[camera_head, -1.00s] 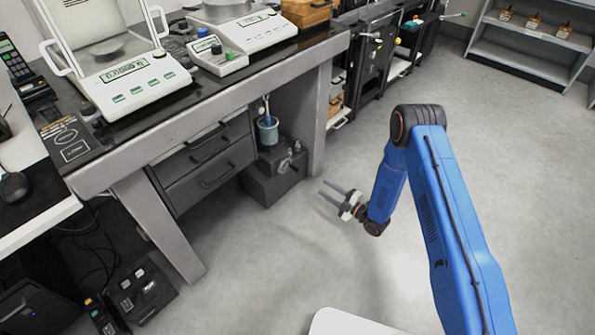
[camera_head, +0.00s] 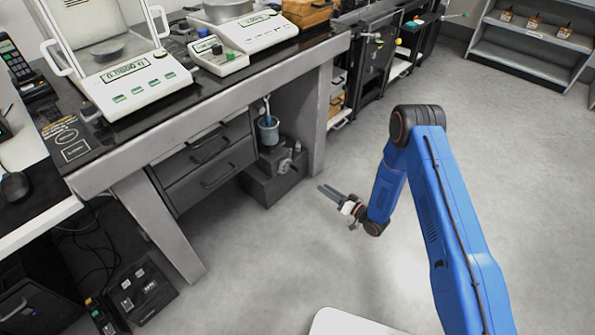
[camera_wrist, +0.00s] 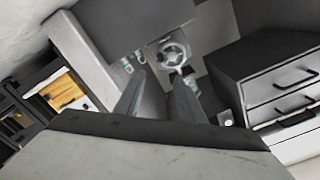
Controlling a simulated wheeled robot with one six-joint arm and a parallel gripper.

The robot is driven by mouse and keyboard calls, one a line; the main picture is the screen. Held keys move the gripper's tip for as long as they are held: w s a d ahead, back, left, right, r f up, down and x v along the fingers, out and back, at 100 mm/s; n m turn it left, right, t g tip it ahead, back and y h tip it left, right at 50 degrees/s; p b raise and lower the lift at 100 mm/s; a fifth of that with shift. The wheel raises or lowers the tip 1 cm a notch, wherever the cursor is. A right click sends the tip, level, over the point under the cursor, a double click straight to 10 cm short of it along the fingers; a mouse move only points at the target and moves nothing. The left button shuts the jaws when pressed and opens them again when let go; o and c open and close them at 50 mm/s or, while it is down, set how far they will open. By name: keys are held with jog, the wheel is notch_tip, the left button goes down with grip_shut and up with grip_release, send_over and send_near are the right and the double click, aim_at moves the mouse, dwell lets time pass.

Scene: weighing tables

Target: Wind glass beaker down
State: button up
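The glass beaker (camera_head: 268,131), with blue-grey contents and something upright in it, stands under the weighing table in the head view. It is on a dark grey block-like stand (camera_head: 268,185) beside the drawers. A small light handwheel (camera_head: 284,165) is on the stand's front; a round handwheel (camera_wrist: 173,52) shows in the wrist view, beyond my fingertips. My gripper (camera_head: 329,193) is in front of the stand, apart from it, pointing towards it. In the wrist view my gripper (camera_wrist: 158,88) has its two fingers apart with nothing between them.
The grey table leg (camera_head: 318,120) rises right of the stand. A drawer unit (camera_head: 210,165) is close on its left. Balances (camera_head: 135,80) stand on the tabletop above. The floor (camera_head: 260,260) in front is clear.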

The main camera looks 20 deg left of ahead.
aim_at(298, 170)
jog(key=shift+m, duration=0.3)
jog(key=x, duration=1.7)
jog(key=shift+a, duration=0.2)
grip_shut()
